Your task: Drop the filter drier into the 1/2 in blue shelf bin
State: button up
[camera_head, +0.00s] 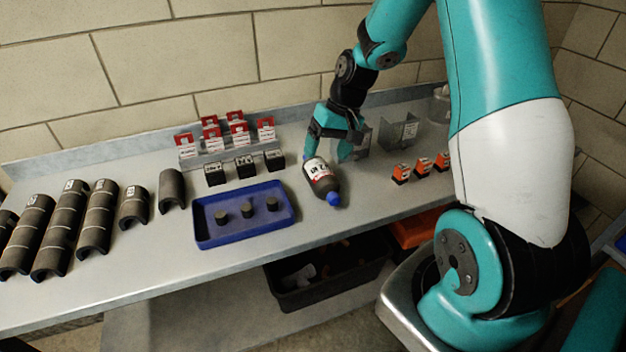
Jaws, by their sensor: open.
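The filter drier (322,182) appears to be the dark cylinder with a white and red label and a blue cap. It lies on the grey bench, its blue end toward the front edge. My gripper (327,156) points down at its far end, with the fingers apart. The left finger is close to the labelled end; I cannot tell whether it touches. No bin with a readable 1/2 in mark shows. A blue piece (618,243) is cut off at the right edge, and I cannot tell what it is.
A blue tray (201,228) holds three small dark cylinders. Dark half-pipe pieces (97,215) lie at left. Red-and-white boxes (239,133) and black boxes (245,166) stand behind the tray. Orange-and-black parts (422,166) sit at right. A black crate (325,292) is below the bench.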

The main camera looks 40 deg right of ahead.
aim_at(322, 164)
jog(key=x, duration=0.6)
jog(key=shift+f, duration=0.3)
jog(key=shift+c, duration=0.2)
jog(key=c, duration=1)
jog(key=shift+r, duration=0.15)
